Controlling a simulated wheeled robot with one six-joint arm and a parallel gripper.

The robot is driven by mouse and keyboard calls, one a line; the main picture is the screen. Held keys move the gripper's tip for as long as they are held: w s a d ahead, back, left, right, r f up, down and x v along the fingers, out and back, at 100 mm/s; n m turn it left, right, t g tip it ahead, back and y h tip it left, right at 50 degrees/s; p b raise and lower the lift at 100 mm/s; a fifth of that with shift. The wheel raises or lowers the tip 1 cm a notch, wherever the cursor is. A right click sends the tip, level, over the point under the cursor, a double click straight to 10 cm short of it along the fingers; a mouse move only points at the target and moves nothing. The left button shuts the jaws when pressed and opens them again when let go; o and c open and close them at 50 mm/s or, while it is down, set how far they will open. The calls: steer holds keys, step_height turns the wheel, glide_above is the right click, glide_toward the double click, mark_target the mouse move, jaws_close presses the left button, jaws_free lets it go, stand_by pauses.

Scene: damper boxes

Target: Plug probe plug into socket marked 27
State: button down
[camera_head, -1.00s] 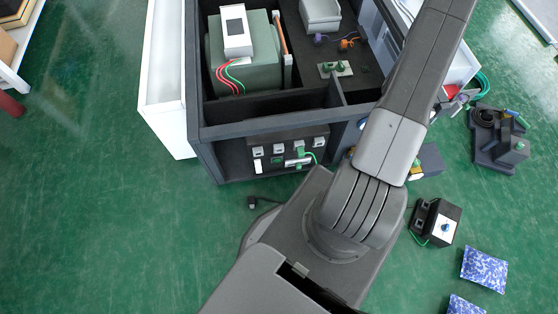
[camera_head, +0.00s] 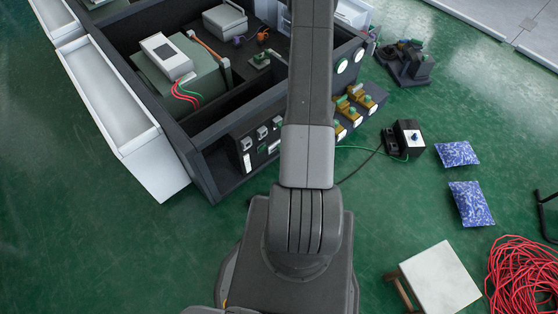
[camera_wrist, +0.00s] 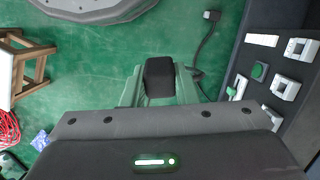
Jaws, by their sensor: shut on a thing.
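In the wrist view my gripper (camera_wrist: 160,88) is shut on a black block-shaped plug (camera_wrist: 159,72), held between its greenish fingers above the green floor. I cannot tell for sure that it is the probe plug. In the head view the sockets (camera_head: 262,132) show on the dark box's front. No number 27 is readable. My arm hides the gripper in the head view.
A dark cable (camera_wrist: 206,42) lies on the floor by the panel. Open floor lies at the left.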

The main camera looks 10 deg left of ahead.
steer(key=s+a+f+m+y+b, duration=0.3)
steer(key=a+f+m+y+b, duration=0.8)
steer(key=b, duration=0.3)
steer(key=w+a+f+m+t+y+b, duration=0.1)
steer(key=w+m+t+b, duration=0.3)
steer(key=w, duration=0.5)
steer(key=w+a+f+m+t+y+b, duration=0.1)
steer(key=w+a+f+m+t+b, duration=0.2)
steer(key=w+t, duration=0.6)
steer(key=m+b, duration=0.2)
steer(key=b, duration=0.1)
steer(key=shift+w+a+f+m+t+b, duration=0.25)
steer(key=shift+w+f+m+t+b, duration=0.05)
steer(key=shift+w+f+b, duration=0.1)
steer(key=shift+b+x, duration=0.35)
steer(key=shift+x, duration=0.8)
steer(key=c, duration=1.1)
jaws_free()
steer(key=shift+o, duration=0.2)
